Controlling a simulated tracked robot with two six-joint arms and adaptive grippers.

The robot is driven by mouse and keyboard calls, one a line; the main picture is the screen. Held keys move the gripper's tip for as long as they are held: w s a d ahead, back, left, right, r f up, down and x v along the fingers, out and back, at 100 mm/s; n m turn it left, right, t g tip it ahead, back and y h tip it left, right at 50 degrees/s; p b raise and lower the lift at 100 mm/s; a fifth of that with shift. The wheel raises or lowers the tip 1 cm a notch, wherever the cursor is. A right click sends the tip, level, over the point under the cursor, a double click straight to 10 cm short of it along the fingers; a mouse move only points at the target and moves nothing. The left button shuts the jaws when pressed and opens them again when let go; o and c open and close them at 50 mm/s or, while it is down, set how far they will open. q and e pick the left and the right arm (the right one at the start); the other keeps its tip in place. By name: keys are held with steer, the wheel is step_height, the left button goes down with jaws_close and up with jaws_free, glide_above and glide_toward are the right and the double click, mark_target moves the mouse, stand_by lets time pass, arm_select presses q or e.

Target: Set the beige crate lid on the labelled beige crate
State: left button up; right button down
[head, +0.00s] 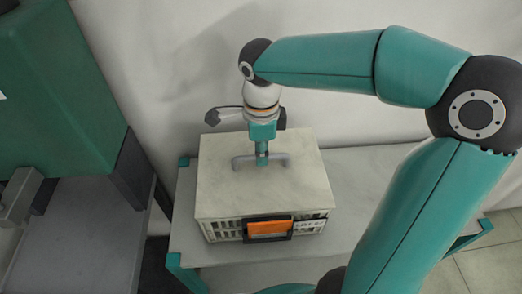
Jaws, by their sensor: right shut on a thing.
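The beige crate lid (225,190) is a flat rectangular plate with a grey bar handle (243,160) on top. My right gripper (262,160) points straight down and is shut on that handle. The lid lies level over the labelled beige crate (225,232), with its edges about in line with the crate walls. No clear gap shows between them from this angle. The crate has slotted sides and an orange label (268,227) in a dark frame at the front. The crate's inside is hidden by the lid. My left gripper is not in view.
The crate stands on a grey table (350,180) with teal corner legs, close to a pale wall (330,120). The table is bare to the right of the crate. A large green machine (55,90) with a grey bench stands at the left.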

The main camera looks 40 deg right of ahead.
steer(key=c, duration=1.1)
jaws_free()
steer(key=shift+o, duration=0.2)
step_height(320, 180, up, 12)
